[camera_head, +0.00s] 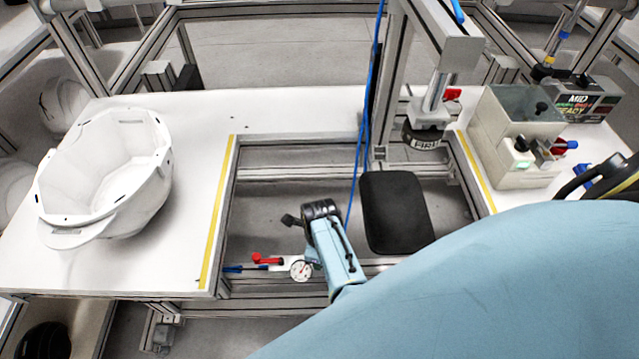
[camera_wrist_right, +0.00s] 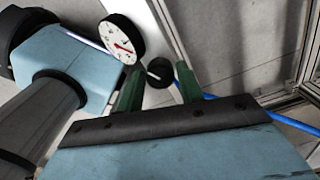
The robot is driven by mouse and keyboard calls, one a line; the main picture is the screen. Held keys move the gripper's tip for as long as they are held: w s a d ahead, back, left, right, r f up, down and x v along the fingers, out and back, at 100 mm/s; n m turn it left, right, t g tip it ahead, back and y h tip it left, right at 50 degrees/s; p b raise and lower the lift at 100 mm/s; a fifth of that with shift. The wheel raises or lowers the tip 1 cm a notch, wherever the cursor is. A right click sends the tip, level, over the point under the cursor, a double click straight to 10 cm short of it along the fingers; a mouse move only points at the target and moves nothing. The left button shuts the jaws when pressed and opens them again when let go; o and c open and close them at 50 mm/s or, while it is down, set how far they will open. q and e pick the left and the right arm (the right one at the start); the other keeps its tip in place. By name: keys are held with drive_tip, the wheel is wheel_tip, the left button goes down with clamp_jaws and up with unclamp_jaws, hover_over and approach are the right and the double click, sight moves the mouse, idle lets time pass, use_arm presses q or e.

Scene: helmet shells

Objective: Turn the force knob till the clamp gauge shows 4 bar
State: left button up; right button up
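The clamp gauge (camera_head: 300,270) is a small round white dial at the lower middle of the head view. In the right wrist view the gauge (camera_wrist_right: 122,39) is larger, with a red needle; I cannot read its value. A black round force knob (camera_wrist_right: 159,73) shows beside and below the dial there. My right gripper (camera_wrist_right: 161,69) has its two dark green fingers apart, one on each side of the knob; I cannot tell whether they touch it. In the head view the knob and my right fingers cannot be made out. My left gripper is not in view.
A white helmet shell (camera_head: 105,178) rests on the white table (camera_head: 200,120) at left. Red (camera_head: 266,259) and blue (camera_head: 246,268) parts lie left of the gauge. A blue hose (camera_head: 366,110) hangs near the frame post. A black pad (camera_head: 395,212) and a grey-green box (camera_head: 517,135) stand right.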

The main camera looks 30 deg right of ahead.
drive_tip(key=c, duration=0.6)
drive_tip(key=shift+o, duration=0.2)
drive_tip(key=shift+r+n+p, duration=0.1)
drive_tip(key=shift+n+p, duration=0.55)
drive_tip(key=shift+n, duration=0.05)
drive_tip(key=shift+n+p, duration=0.35)
drive_tip(key=shift+n, duration=0.05)
drive_tip(key=n+p, duration=0.2)
drive_tip(key=n, duration=0.1)
drive_tip(key=shift+n+p, duration=0.65)
drive_tip(key=shift+n, duration=0.45)
drive_tip(key=shift+n+p, duration=0.35)
drive_tip(key=shift+n, duration=0.45)
use_arm(q)
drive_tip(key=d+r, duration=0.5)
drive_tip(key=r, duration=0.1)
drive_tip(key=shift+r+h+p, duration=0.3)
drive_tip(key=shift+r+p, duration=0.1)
drive_tip(key=shift+p, duration=0.05)
use_arm(e)
drive_tip(key=shift+n, duration=1.4)
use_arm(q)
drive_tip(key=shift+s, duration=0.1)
